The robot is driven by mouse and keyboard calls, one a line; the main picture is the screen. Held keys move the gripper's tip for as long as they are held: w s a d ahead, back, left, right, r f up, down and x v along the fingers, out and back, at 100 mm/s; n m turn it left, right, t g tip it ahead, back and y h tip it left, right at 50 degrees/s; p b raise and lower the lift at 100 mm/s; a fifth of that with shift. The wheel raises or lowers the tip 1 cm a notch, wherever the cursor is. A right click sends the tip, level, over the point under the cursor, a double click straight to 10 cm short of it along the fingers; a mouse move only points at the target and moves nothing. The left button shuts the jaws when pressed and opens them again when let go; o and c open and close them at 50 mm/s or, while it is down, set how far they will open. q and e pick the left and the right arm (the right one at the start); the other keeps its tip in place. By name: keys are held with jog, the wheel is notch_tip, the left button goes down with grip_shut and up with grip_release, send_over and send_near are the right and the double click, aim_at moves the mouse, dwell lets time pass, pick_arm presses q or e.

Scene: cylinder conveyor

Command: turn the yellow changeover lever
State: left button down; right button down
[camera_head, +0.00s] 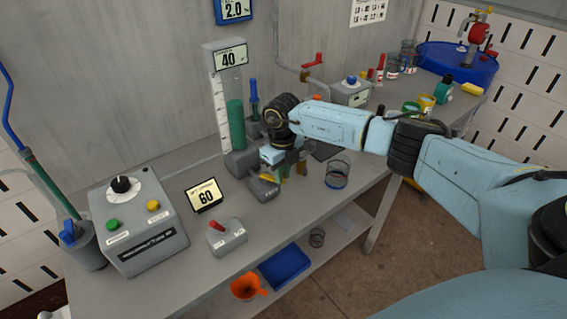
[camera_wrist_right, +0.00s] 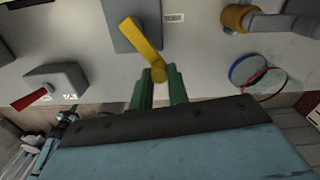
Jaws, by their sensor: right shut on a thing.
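The yellow changeover lever (camera_wrist_right: 143,46) stands on a grey box (camera_wrist_right: 118,18) in the right wrist view. The lever slants across the picture, and its rounded near end lies between the green fingertips of my right gripper (camera_wrist_right: 160,80). The gripper is shut on that end. In the head view my right gripper (camera_head: 284,168) is low over the bench, above the grey lever box (camera_head: 264,188). The gripper hides most of the lever there. My left gripper is not in view.
A grey box with a red lever (camera_head: 226,236) stands to the left, nearer the front edge. A display reading 60 (camera_head: 204,195) and a control box (camera_head: 137,222) stand farther left. A green cylinder (camera_head: 236,124) stands behind.

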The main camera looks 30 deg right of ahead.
jog(key=shift+s+a+r+m+p, duration=0.15)
jog(key=shift+a+m+p, duration=0.35)
jog(key=shift+m, duration=0.55)
jog(key=shift+s+a+f+m+p, duration=0.1)
jog(key=shift+a+m+p, duration=0.4)
jog(key=shift+m, duration=0.5)
jog(key=shift+s+a+r+m+p, duration=0.15)
jog(key=shift+a+m+p, duration=0.35)
jog(key=shift+m, duration=0.55)
jog(key=shift+f, duration=0.1)
jog(key=c, duration=1.3)
grip_release()
jog(key=shift+c, duration=0.2)
notch_tip(320, 180, up, 13)
jog(key=shift+b, duration=0.45)
